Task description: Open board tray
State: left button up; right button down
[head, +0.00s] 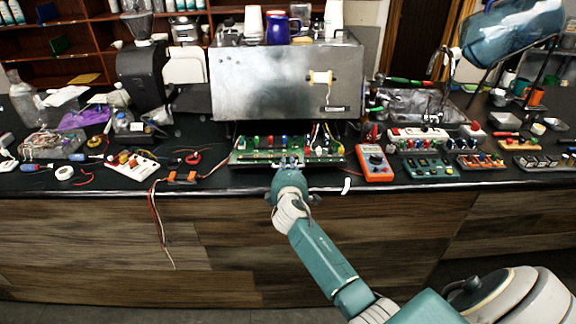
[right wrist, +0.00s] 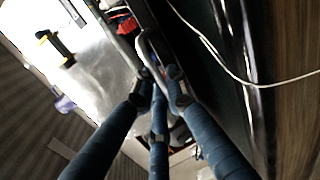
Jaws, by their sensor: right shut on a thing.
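The board tray (head: 325,159) shows at the foot of the steel brewer (head: 285,80), near the counter's front edge. It carries a green circuit board with coloured parts and loose wires on its right. My right gripper (head: 287,163) is at the tray's front side, reaching in from below. In the right wrist view, my right gripper's fingers (right wrist: 158,82) are shut around a thin metal handle (right wrist: 146,45). The fingers hide part of the handle. My left gripper is not in view.
An orange multimeter (head: 374,163) lies right of the tray, beside a teal component board (head: 428,167). Orange clips (head: 182,178) and wires lie to the left, some hanging over the edge. In the right wrist view, a pale cable (right wrist: 228,70) passes beside the fingers.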

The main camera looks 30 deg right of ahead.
jog(key=shift+a, duration=0.1)
jog(key=shift+w, duration=0.1)
jog(key=c, duration=1.8)
grip_release()
jog(key=shift+f, duration=0.1)
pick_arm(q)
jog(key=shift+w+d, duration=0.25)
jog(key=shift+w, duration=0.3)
pick_arm(e)
jog(key=v, duration=1.2)
jog(key=shift+f, duration=0.1)
